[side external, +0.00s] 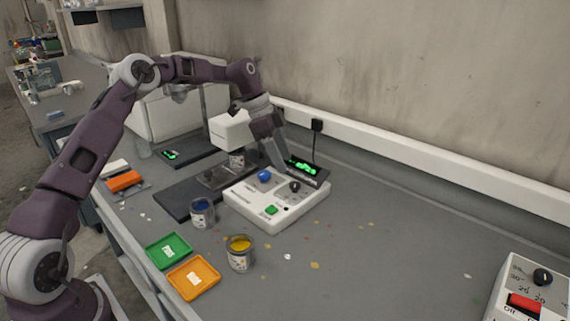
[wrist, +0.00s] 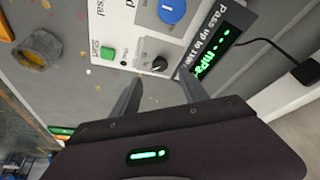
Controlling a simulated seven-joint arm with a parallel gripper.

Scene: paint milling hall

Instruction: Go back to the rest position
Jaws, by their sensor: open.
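My gripper (side external: 280,170) is above the back part of a white control box (side external: 300,212) on the bench, at the end of my bent arm. In the wrist view my gripper (wrist: 159,80) has its two fingers apart, with nothing between them. In the wrist view the knob (wrist: 159,64) appears just beyond the fingertips; I cannot tell how large the gap is.
A display with green lit text (side external: 303,167) stands behind the box. Paint cans with blue (side external: 202,213) and yellow paint (side external: 240,254) stand in front, near a green tray (side external: 168,250) and an orange tray (side external: 194,278). Another box with a red switch (side external: 525,304) is lower right. The right bench is mostly clear.

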